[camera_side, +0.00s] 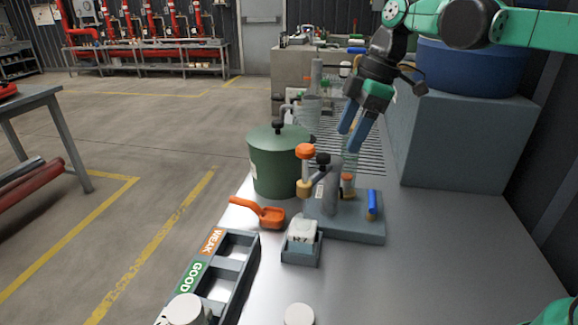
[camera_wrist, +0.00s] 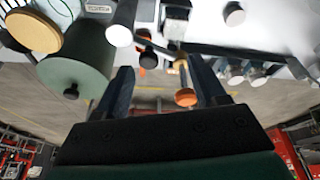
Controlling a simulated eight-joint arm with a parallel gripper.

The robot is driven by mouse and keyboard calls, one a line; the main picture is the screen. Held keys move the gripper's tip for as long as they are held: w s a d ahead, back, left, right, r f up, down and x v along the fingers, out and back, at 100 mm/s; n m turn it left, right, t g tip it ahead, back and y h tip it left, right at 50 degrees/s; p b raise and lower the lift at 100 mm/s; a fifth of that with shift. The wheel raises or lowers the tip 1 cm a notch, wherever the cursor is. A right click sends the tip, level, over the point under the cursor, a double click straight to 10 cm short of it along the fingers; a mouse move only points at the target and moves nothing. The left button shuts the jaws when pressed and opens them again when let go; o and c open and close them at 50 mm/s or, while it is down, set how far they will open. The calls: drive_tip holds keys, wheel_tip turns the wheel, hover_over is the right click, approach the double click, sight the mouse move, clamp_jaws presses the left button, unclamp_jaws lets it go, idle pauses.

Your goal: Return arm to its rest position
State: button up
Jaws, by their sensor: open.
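My gripper (camera_side: 353,130) hangs in the air above the grey fixture plate (camera_side: 345,230) on the bench, with its two blue fingers apart and nothing seen between them. In the wrist view my gripper (camera_wrist: 170,85) also shows two spread fingers. The fixture carries an orange-capped post (camera_side: 305,152), a grey cylinder, and a blue-handled part (camera_side: 372,203). In the wrist view an orange-ended post (camera_wrist: 185,96) appears between the fingers, but beyond them; I cannot tell how far. My fingers look clear of the fixture.
A green lidded pot (camera_side: 272,165) stands left of the fixture. A blue tub (camera_side: 470,72) stands right.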

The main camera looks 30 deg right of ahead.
drive_tip(key=s+f+m+t+h, duration=0.2)
drive_tip(key=s+f+m+t, duration=0.3)
drive_tip(key=m, duration=0.7)
drive_tip(key=s+f, duration=0.2)
drive_tip(key=s, duration=0.2)
drive_tip(key=shift+f+h, duration=0.35)
drive_tip(key=shift+h, duration=0.05)
drive_tip(key=shift+d, duration=0.1)
